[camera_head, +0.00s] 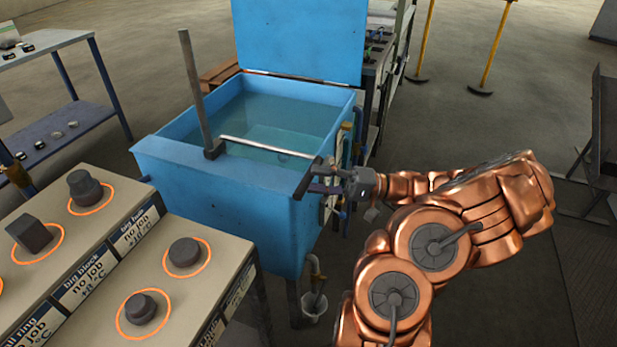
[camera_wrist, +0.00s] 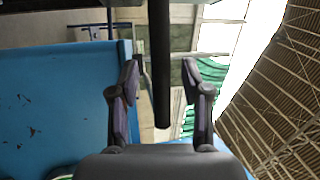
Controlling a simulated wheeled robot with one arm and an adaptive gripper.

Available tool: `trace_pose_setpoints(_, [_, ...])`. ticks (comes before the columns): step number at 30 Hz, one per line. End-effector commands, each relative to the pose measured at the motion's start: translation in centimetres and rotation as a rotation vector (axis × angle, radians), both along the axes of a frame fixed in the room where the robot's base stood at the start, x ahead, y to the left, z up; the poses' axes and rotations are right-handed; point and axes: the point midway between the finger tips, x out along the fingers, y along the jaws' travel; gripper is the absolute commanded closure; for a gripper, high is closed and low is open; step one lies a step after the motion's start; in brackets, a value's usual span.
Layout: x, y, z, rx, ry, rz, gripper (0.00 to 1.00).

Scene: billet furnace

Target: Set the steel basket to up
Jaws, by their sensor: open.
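A blue water tank (camera_head: 215,180) stands in the middle of the head view, with its lid (camera_head: 300,40) raised. A pale rod (camera_head: 265,147) crosses over the water near the front rim. A dark handle bar (camera_head: 305,182) is at its right end. My gripper (camera_head: 335,178) is just right of this handle. In the wrist view, my gripper (camera_wrist: 164,92) is open, with a dark bar (camera_wrist: 160,60) between its fingers; whether they touch it I cannot tell. I cannot make out the steel basket clearly; the water's depth is dim.
A grey post (camera_head: 194,85) rises at the tank's left front. A bench (camera_head: 75,250) with dark metal pieces in orange rings stands at front left. A small bucket (camera_head: 315,305) hangs under a tap. Pipes line the tank's right side.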

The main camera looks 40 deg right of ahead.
Motion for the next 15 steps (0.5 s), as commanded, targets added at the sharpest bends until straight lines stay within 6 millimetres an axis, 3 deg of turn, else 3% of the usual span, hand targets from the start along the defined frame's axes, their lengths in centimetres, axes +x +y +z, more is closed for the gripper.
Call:
trace_pose_setpoints(6, [1.3,2.0,0.6,0.002,-0.002,0.004,0.53])
trace_pose_setpoints(15, [1.5,2.2,0.5,0.0,-0.001,0.003,0.55])
